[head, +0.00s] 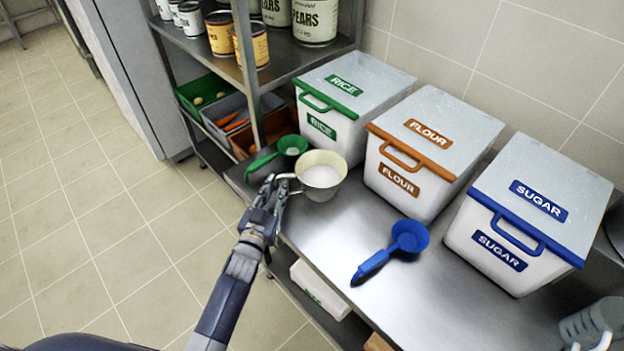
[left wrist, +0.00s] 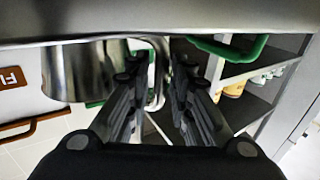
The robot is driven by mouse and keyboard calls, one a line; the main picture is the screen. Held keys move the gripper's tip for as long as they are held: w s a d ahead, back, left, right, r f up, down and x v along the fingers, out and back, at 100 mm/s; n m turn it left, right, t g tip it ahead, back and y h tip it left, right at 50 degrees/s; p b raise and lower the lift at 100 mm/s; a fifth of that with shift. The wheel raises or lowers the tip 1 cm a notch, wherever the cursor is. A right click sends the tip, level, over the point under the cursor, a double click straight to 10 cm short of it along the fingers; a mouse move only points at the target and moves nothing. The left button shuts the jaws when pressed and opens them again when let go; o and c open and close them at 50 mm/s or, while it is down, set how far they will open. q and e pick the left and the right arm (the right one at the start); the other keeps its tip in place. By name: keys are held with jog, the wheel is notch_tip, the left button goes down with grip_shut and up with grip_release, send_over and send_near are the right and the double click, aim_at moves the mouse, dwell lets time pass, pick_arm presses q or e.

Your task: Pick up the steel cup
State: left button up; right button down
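The steel cup (head: 322,190) stands upright on the counter, with white contents showing inside its pale rim. Its handle points left, toward my left gripper (head: 272,188). In the left wrist view, which looks upside down, the shiny cup (left wrist: 82,72) is beside the fingers. The left gripper (left wrist: 157,70) is open there, with the cup's looped handle between its two dark fingers. The fingers look apart from each other; whether either one touches the handle I cannot tell. My right gripper is not in view.
A green scoop (head: 292,145) lies just behind the cup, and a blue scoop (head: 408,237) to its right. Rice (head: 355,90), flour (head: 430,140) and sugar (head: 540,200) bins line the back. A shelf (head: 290,58) with cans stands behind. The front counter is partly clear.

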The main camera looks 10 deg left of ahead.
pick_arm(q)
jog(key=shift+w, duration=0.5)
grip_shut()
jog(key=shift+r, duration=0.1)
jog(key=shift+r, duration=0.1)
